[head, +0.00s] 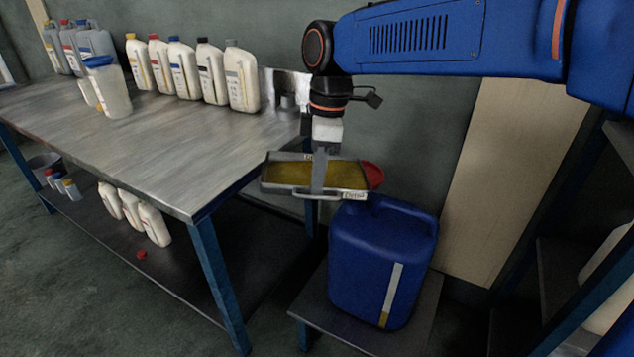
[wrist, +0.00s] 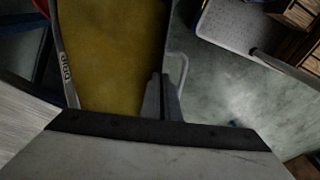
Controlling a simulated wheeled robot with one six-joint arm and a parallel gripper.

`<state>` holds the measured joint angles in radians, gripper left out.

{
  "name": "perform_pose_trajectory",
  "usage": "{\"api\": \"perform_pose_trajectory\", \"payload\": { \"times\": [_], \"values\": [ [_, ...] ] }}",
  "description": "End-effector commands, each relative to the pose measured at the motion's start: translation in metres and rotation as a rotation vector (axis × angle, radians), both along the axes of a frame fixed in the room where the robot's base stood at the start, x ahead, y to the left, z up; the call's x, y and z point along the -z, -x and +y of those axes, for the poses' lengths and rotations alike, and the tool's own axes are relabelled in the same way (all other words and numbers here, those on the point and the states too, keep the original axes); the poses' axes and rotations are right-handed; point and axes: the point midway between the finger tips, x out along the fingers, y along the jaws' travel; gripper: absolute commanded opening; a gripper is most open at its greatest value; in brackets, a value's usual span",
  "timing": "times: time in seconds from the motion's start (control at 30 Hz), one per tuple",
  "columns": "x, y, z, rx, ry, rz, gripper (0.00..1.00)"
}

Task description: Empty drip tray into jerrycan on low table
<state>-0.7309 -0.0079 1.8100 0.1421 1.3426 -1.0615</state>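The drip tray (head: 290,188), a shallow grey tray holding yellow-brown oil, hangs in the air above and slightly left of the jerrycan's top. It looks near level. Its oil and one labelled wall also fill much of the wrist view (wrist: 112,55). My gripper (head: 319,178) comes down over the tray and is shut on it; the close-set fingers show in the wrist view (wrist: 162,98). The exact grip point is partly hidden. The blue jerrycan (head: 375,262) stands upright on the low table (head: 428,312). A red funnel (head: 374,175) shows partly behind the tray, above the jerrycan; its lower part is hidden.
A metal workbench (head: 150,150) stands at left, with several white bottles (head: 200,75) and a blue-lidded jug (head: 108,90). More bottles (head: 135,212) and a red cap (head: 142,254) lie on its lower shelf. A blue-framed rack (head: 575,310) stands at right.

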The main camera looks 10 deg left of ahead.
Motion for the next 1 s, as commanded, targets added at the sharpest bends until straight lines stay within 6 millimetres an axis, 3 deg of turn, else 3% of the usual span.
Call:
{"api": "perform_pose_trajectory", "payload": {
  "times": [1.0],
  "values": [
    [-0.021, -0.004, -0.004, -0.001, -0.086, 0.082, 0.0]
  ]
}}
